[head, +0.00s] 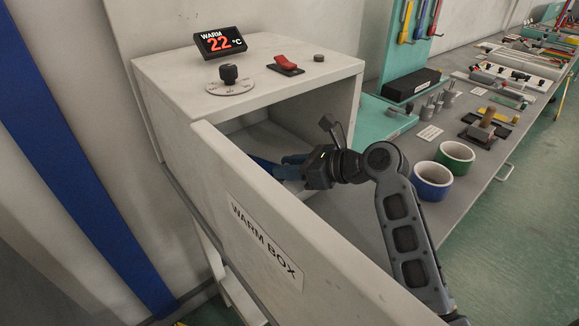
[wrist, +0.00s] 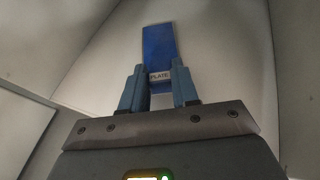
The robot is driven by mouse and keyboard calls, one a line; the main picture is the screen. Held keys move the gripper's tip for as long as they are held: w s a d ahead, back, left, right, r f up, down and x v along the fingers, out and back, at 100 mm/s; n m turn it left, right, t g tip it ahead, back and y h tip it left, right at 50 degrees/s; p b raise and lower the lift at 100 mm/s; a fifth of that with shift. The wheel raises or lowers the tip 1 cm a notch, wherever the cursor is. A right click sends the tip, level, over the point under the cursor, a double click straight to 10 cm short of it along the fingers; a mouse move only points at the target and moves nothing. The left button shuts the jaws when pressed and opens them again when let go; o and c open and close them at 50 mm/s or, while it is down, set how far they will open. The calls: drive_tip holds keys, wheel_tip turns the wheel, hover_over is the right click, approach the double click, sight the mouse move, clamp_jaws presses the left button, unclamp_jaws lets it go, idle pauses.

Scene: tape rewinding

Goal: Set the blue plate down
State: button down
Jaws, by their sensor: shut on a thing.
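In the head view a dark blue part of the plate (head: 262,164) shows inside the box opening, just past my fingers. My gripper (head: 283,167) reaches into the warm box (head: 350,90) and is shut on the plate; its two fingers also show in the wrist view (wrist: 159,74). The door hides the plate's lower surroundings in the head view. I cannot tell whether the plate touches the box floor.
The warm box door (head: 270,225) stands open in front of the opening, close to my gripper. A display (head: 220,42) reading 22 °C, a dial (head: 230,80) and a red switch (head: 286,63) are on top.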

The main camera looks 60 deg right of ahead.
drive_tip(key=c, duration=0.8)
unclamp_jaws()
drive_tip(key=shift+f, duration=0.1)
drive_tip(key=shift+c, duration=0.2)
drive_tip(key=v, duration=1.2)
